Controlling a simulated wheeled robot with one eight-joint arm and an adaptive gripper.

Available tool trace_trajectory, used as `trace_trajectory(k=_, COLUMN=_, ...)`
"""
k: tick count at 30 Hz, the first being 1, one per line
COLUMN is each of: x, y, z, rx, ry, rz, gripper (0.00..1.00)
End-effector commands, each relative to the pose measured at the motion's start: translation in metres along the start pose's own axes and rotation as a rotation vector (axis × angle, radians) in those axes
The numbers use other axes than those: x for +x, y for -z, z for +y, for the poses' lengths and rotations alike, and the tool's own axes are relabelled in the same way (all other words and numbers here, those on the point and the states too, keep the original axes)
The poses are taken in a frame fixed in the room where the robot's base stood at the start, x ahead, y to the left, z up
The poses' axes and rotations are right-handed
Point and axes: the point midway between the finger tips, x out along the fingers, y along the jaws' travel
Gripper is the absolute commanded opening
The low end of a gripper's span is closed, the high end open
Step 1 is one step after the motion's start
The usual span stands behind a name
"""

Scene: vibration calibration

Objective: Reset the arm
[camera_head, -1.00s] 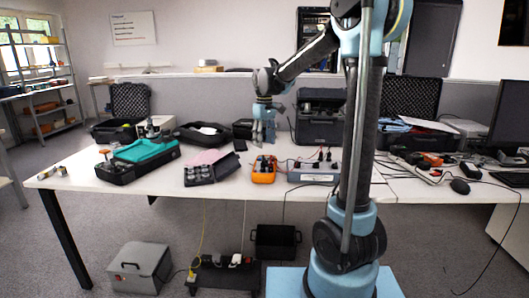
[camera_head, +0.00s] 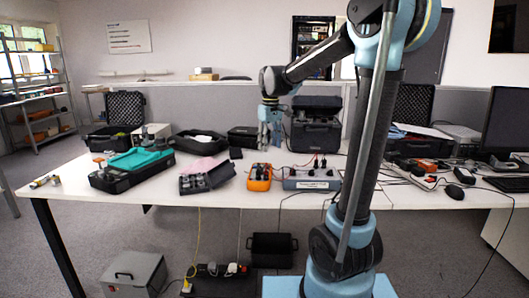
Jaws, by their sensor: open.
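My arm rises at the right of the view and reaches left over the table. My gripper (camera_head: 271,143) points down with its fingers apart and nothing between them. It hangs above the back middle of the white table (camera_head: 140,196), in front of a black case and above the orange meter (camera_head: 260,177). It touches nothing that I can see.
A grey instrument box (camera_head: 311,179) with cables stands right of the meter. A monitor (camera_head: 505,112) is at the right.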

Motion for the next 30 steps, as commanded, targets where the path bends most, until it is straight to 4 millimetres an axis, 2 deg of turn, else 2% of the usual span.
trace_trajectory(k=1, x=0.001, y=-0.019, z=0.002, rx=0.027, ry=-0.003, rz=0.006, gripper=0.49)
trace_trajectory(k=3, x=0.002, y=-0.041, z=0.003, rx=0.065, ry=-0.006, rz=0.014, gripper=0.49)
trace_trajectory(k=14, x=0.024, y=-0.147, z=0.0, rx=0.251, ry=-0.026, rz=0.059, gripper=0.49)
trace_trajectory(k=23, x=0.061, y=-0.227, z=-0.014, rx=0.405, ry=-0.042, rz=0.096, gripper=0.49)
trace_trajectory(k=30, x=0.102, y=-0.281, z=-0.029, rx=0.529, ry=-0.056, rz=0.127, gripper=0.49)
